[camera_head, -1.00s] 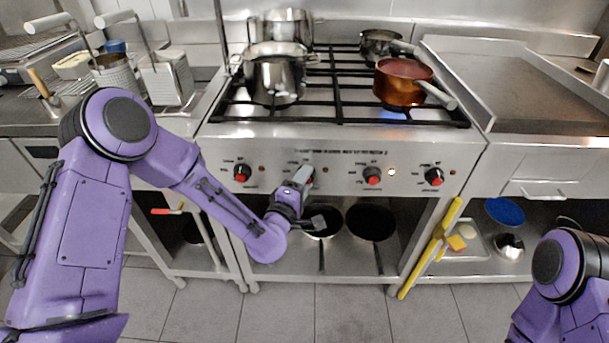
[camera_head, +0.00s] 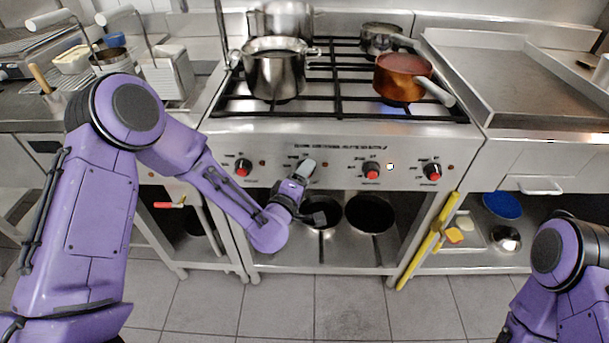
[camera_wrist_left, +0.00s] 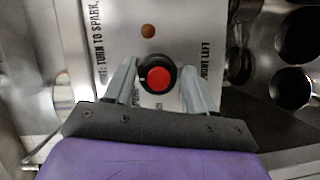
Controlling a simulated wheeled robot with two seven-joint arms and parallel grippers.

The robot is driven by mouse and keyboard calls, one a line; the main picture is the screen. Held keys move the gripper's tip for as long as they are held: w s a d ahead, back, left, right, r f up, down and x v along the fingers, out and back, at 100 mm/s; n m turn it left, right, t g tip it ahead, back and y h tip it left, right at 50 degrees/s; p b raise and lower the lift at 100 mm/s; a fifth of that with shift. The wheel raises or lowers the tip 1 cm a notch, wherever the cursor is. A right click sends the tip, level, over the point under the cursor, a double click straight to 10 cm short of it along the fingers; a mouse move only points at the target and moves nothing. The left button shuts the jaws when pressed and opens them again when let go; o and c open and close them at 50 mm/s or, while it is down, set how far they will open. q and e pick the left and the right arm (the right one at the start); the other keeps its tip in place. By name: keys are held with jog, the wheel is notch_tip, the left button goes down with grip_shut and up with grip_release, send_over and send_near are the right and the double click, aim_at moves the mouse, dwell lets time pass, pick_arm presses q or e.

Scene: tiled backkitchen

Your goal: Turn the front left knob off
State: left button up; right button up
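The stove front panel (camera_head: 340,150) carries a row of black knobs with red centres. My left gripper (camera_head: 306,168) is at the second knob from the left and hides it in the head view. In the left wrist view this knob (camera_wrist_left: 158,74) lies between the two fingers of my left gripper (camera_wrist_left: 160,78). The fingers are open, one on each side, with a gap to the knob visible at least on the right. Panel print beside it is partly readable and ends in "LEFT". My right gripper is out of view; only part of the right arm shows.
Other knobs are at the far left (camera_head: 243,167), right of centre (camera_head: 371,170) and far right (camera_head: 432,171). A steel pot (camera_head: 273,75) and a copper pan (camera_head: 400,75) stand on the hob.

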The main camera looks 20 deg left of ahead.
pick_arm(q)
jog(key=shift+o, duration=0.6)
jog(key=s+a+r+b, duration=0.1)
jog(key=s, duration=0.9)
jog(key=shift+s+b, duration=0.25)
jog(key=shift+b, duration=0.05)
